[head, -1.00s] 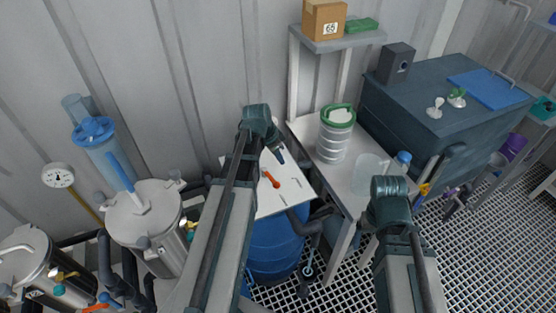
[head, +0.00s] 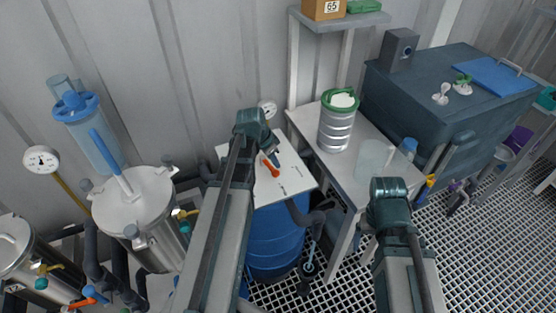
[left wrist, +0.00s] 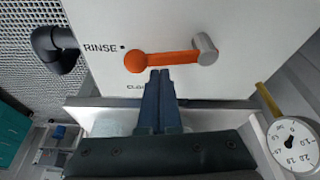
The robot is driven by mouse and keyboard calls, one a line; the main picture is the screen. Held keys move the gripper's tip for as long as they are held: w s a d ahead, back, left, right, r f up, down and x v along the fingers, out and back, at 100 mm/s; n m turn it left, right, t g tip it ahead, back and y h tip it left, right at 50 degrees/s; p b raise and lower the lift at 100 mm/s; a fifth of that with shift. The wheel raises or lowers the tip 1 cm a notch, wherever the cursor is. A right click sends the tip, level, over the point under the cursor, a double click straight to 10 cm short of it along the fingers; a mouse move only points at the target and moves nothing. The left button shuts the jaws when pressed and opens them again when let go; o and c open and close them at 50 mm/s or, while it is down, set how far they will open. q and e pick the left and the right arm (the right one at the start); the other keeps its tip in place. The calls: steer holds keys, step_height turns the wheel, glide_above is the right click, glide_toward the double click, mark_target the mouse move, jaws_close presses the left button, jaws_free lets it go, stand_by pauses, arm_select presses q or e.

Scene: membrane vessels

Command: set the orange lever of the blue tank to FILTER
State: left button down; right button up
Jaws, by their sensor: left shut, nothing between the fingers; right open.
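The blue tank (head: 275,240) stands under a white panel (head: 295,180) that carries the orange lever (head: 270,167). In the left wrist view the lever (left wrist: 165,60) runs from a grey pivot (left wrist: 206,48) to a round orange knob (left wrist: 135,62) beside the RINSE mark. A second label beginning "CLO" is partly hidden by my fingers; no FILTER label is readable. My left gripper (head: 277,158) is shut and empty, its fingertips (left wrist: 160,74) close beside the lever near the knob; contact cannot be told. My right wrist shows, but its fingers are hidden.
A table with a green-rimmed container (head: 337,120) and a clear beaker (head: 372,158) stands right of the panel. Steel vessels (head: 140,210) stand at left. A pressure gauge (left wrist: 292,145) is close to the panel in the left wrist view. A dark pipe (head: 310,215) runs beside the tank.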

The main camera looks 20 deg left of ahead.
arm_select(q)
steer(key=shift+s+a+m, duration=0.2)
steer(key=shift+s+m, duration=0.25)
steer(key=shift+m, duration=0.45)
steer(key=m, duration=0.1)
steer(key=s+a+m+g+h, duration=0.1)
steer(key=shift+m, duration=0.4)
steer(key=m, duration=0.1)
steer(key=s+a+m+g, duration=0.1)
steer(key=m, duration=0.2)
steer(key=shift+s+a+m+h, duration=0.2)
steer(key=shift+a+m+h, duration=0.1)
steer(key=shift+a+h, duration=0.1)
steer(key=shift+s+a, duration=0.3)
steer(key=shift+a, duration=0.05)
steer(key=shift+s+a, duration=0.1)
steer(key=shift+a, duration=1.6)
steer(key=shift+w+a, duration=0.25)
steer(key=shift+a, duration=0.1)
steer(key=shift+w+a, duration=0.15)
steer(key=shift+a, duration=0.1)
steer(key=shift+d, duration=0.1)
